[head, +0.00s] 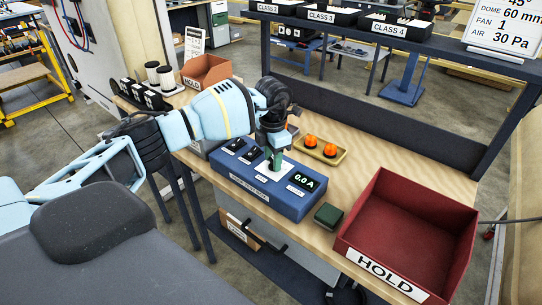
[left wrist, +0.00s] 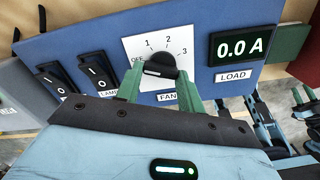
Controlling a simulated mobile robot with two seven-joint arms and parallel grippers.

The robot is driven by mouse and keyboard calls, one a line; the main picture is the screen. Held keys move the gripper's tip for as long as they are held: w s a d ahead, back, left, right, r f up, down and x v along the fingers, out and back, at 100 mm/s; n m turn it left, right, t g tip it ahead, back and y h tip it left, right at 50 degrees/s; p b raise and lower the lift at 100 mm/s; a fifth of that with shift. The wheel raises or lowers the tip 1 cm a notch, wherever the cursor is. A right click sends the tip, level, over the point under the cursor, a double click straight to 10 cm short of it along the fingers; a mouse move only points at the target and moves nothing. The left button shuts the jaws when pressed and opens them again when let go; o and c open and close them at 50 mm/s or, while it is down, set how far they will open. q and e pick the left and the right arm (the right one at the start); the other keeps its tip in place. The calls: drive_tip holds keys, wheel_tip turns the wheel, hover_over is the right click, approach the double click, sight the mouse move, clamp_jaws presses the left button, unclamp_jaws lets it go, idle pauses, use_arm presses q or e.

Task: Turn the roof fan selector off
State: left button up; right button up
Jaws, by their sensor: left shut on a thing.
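The roof fan selector is a black knob (left wrist: 160,66) on a white plate marked OFF, 1, 2 and 3, with a FAN label below. It sits on the sloped top of a blue control box (head: 245,190). My left gripper (head: 274,160) reaches down over the plate, and its green fingers (left wrist: 158,90) are shut on the knob, one on each side. A pale mark shows on the knob's near face; I cannot tell for sure which position it points to. In the head view the gripper hides the knob.
Two black rocker switches (left wrist: 75,75) sit left of the selector, and a load display (left wrist: 240,45) reading 0.0 A sits right. A red HOLD bin (head: 410,225), a small green block (head: 328,215) and a tray with two orange domes (head: 320,148) stand nearby on the bench.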

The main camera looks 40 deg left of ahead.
idle(0.4)
use_arm(q)
drive_tip(key=o, duration=1)
drive_tip(key=shift+r, duration=3.9)
